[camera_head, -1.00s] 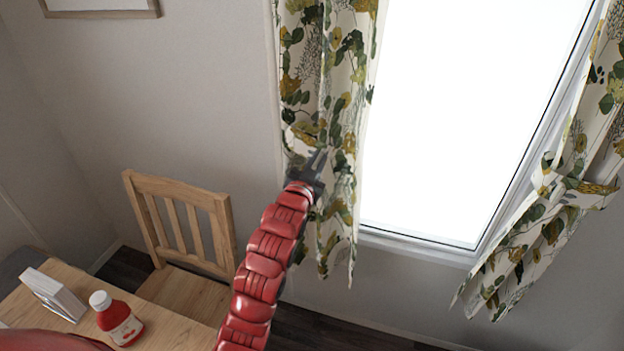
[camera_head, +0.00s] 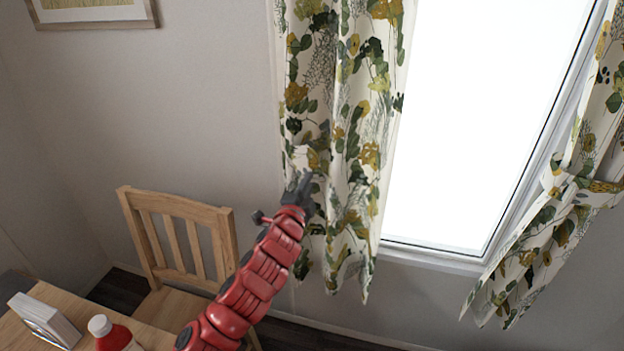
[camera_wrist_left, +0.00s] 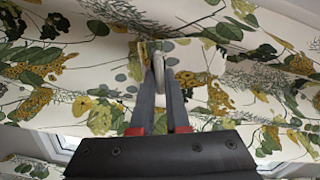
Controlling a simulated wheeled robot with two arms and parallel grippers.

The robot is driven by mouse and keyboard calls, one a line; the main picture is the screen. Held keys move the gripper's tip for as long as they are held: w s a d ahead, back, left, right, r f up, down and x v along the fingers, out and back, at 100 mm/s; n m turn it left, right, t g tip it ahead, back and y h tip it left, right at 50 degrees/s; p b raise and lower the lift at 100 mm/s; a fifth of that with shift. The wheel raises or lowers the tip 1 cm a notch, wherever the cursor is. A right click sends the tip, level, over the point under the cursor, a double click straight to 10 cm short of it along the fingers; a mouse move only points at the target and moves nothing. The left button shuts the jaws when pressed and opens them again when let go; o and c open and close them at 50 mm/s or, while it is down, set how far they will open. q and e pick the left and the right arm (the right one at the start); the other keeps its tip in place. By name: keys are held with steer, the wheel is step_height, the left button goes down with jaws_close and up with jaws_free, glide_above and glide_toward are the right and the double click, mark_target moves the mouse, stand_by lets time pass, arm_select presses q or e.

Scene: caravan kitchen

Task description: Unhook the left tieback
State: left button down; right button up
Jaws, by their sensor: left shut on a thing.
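The left curtain (camera_head: 345,130), cream with green and yellow leaves, hangs fairly straight at the window's left side. The left tieback (camera_head: 301,157) shows as a small pale patch at the curtain's left edge. My left gripper (camera_head: 301,184) is at that edge, just below the patch. In the left wrist view, the two grey fingers (camera_wrist_left: 161,75) close together on a pale strip of the tieback (camera_wrist_left: 157,62), with patterned fabric behind. Its hook is hidden or too small to make out. My right gripper is out of view.
The right curtain (camera_head: 545,225) is gathered by its own tieback (camera_head: 590,185). A wooden chair (camera_head: 180,235) stands left of my left arm. A table (camera_head: 85,310) with a red bottle (camera_head: 112,335) and a white stand (camera_head: 45,320) is at the lower left.

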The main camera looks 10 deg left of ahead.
arm_select(q)
steer(key=shift+a+f+m, duration=0.1)
steer(key=shift+a+m, duration=0.4)
steer(key=shift+m, duration=0.3)
steer(key=c, duration=0.9)
jaws_free()
steer(key=s+p, duration=0.6)
steer(key=s, duration=1.1)
steer(key=shift+s+a+p, duration=0.2)
steer(key=shift+a+p, duration=0.1)
steer(key=shift+a, duration=0.05)
